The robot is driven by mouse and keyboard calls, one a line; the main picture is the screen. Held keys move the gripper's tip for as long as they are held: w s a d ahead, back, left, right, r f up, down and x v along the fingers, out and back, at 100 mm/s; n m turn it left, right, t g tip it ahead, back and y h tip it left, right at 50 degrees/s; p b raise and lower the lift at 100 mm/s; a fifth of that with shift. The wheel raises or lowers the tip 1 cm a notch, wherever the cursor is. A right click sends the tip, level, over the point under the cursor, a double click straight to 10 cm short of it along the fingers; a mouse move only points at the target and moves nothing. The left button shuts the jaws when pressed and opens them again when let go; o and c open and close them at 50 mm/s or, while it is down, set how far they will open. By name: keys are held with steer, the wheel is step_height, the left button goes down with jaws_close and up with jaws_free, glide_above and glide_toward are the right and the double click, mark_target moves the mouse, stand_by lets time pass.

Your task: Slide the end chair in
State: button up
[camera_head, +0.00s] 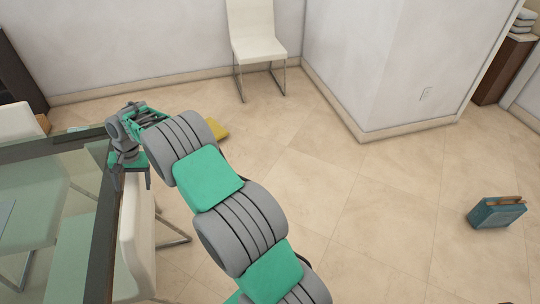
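A white chair (138,245) with thin metal legs stands at the right-hand end of the glass table (102,245). Its back shows beside the table edge, and part of its seat lies under the glass. My gripper (131,183) points down at the top of this chair's back, next to the table's corner. Its two fingers are spread apart with a gap between them. I cannot tell whether they touch the chair back. My own arm crosses the middle of the view and hides some floor to the right of the chair.
Another white chair (256,48) stands against the back wall. A white chair (17,122) is at the table's far side. A yellow object (217,129) lies on the floor behind my arm. A blue box-like item (496,212) stands at right. The floor between is clear.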

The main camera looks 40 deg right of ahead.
steer(key=a+p+v, duration=0.1)
steer(key=p+v, duration=0.2)
steer(key=v, duration=0.1)
steer(key=w+p+v, duration=0.1)
steer(key=p+v, duration=0.2)
steer(key=v, duration=0.1)
steer(key=a+p+v, duration=0.1)
steer(key=p+v, duration=0.3)
steer(key=shift+w+a+r, duration=0.1)
steer(key=shift+r, duration=0.3)
steer(key=shift+w+a+r, duration=0.15)
steer(key=shift+r, duration=0.25)
steer(key=shift+f, duration=0.1)
steer(key=s+d+r+n+t+h, duration=0.1)
steer(key=s+d+r+n+t, duration=0.15)
steer(key=s+r, duration=1.2)
steer(key=s+d+n+h+b, duration=0.1)
steer(key=s+d+n, duration=0.1)
steer(key=s, duration=1.5)
steer(key=shift+s+d+n+t, duration=0.35)
steer(key=shift+s+n, duration=0.05)
steer(key=shift+n, duration=0.25)
